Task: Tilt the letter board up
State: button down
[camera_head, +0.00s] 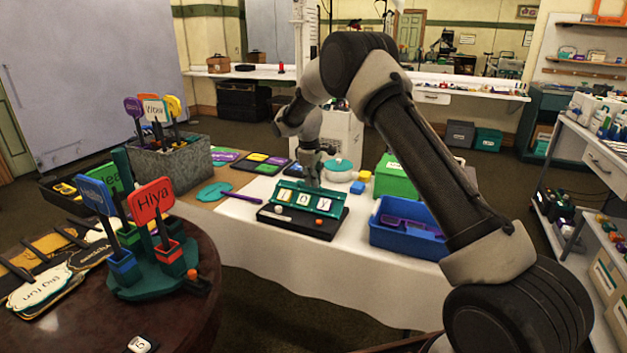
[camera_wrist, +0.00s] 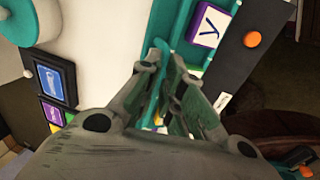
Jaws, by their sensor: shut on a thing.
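The letter board (camera_head: 333,200) is teal, with several letter tiles on its face. It leans back on a black base (camera_head: 330,231) on the white table; its exact angle is hard to judge. A white knob and an orange knob (camera_head: 319,221) are at the front of the base. My gripper (camera_head: 312,181) is shut on the board's upper edge, coming from above. In the wrist view the fingers (camera_wrist: 168,85) close around a teal strip of the board (camera_wrist: 171,20). A purple-edged "y" tile (camera_wrist: 208,26) shows beside them. The fingers hide part of the board.
A blue bin (camera_head: 405,236) and a green box (camera_head: 394,179) stand right of the board. A lidded white-and-teal pot (camera_head: 338,172) is behind it. A purple marker (camera_head: 245,197) lies to the left. A round dark table (camera_head: 185,318) with signs is at the front left.

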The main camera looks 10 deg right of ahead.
jog(key=shift+s+a+f, duration=0.35)
jog(key=shift+s+f, duration=0.3)
jog(key=shift+f, duration=0.15)
jog(key=c, duration=1.5)
grip_release()
jog(key=shift+a, duration=0.1)
jog(key=shift+w+r, duration=0.1)
jog(key=shift+r, duration=0.3)
jog(key=v, duration=1.1)
jog(key=shift+w+r, duration=0.15)
jog(key=shift+r, duration=0.2)
